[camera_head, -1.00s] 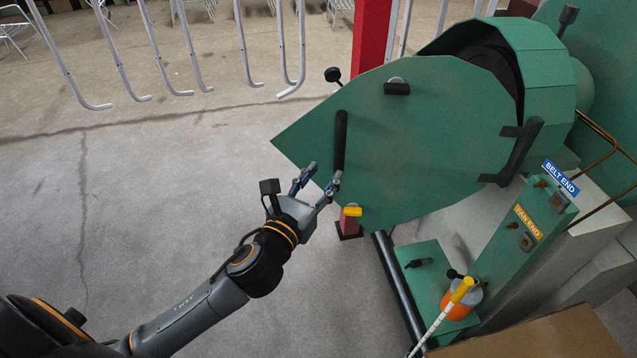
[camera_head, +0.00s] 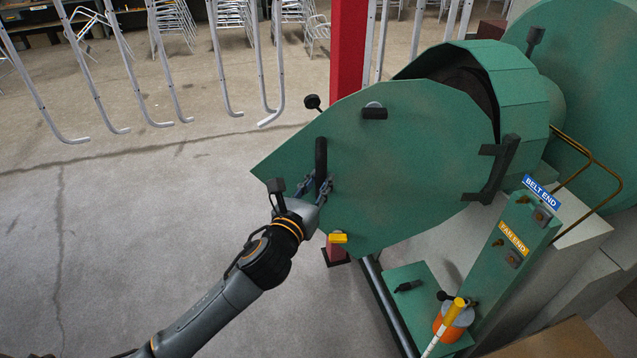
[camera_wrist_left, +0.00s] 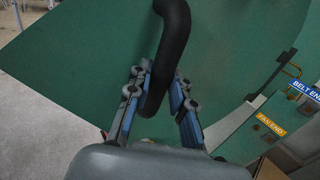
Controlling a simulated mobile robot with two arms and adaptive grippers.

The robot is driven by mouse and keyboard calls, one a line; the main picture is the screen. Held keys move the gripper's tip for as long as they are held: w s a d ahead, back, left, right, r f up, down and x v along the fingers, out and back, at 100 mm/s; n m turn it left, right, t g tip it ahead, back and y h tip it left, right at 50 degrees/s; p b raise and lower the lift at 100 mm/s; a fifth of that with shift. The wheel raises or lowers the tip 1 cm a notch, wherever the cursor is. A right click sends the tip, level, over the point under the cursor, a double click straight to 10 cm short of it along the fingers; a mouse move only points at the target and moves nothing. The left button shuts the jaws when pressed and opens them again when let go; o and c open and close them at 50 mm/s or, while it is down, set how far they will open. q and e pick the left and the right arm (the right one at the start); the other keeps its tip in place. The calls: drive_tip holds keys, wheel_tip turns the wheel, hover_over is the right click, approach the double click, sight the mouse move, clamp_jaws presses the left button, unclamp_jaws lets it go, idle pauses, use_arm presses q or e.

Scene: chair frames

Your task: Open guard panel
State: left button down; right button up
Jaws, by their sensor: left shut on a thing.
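The green guard panel (camera_head: 400,160) is a large flat plate with a pointed left end, standing in front of the round green machine housing. A black hinge bracket (camera_head: 493,168) joins it at the right. A black bar handle (camera_head: 321,160) stands upright near its left end. My left gripper (camera_head: 318,184) is at the lower part of this handle, with its fingers shut on it. In the left wrist view the curved black handle (camera_wrist_left: 172,50) passes down between the two blue-padded fingers (camera_wrist_left: 158,100). My right gripper is not in view.
A red post (camera_head: 348,50) stands behind the panel. Bent metal tubes (camera_head: 215,60) hang at the back left. A green control post with BELT END (camera_head: 541,191) and FAN END labels, and an orange pot (camera_head: 453,325), are at the right. The floor at left is clear.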

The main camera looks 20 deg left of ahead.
use_arm(q)
drive_tip(key=shift+s+d+r+p, duration=0.1)
drive_tip(key=shift+s+d+p, duration=0.2)
drive_tip(key=shift+s, duration=0.35)
drive_tip(key=shift+s+d+r+p, duration=0.1)
drive_tip(key=shift+s+d, duration=0.25)
drive_tip(key=shift+s, duration=0.3)
drive_tip(key=c, duration=1.1)
unclamp_jaws()
drive_tip(key=shift+s, duration=0.1)
drive_tip(key=shift+f, duration=0.15)
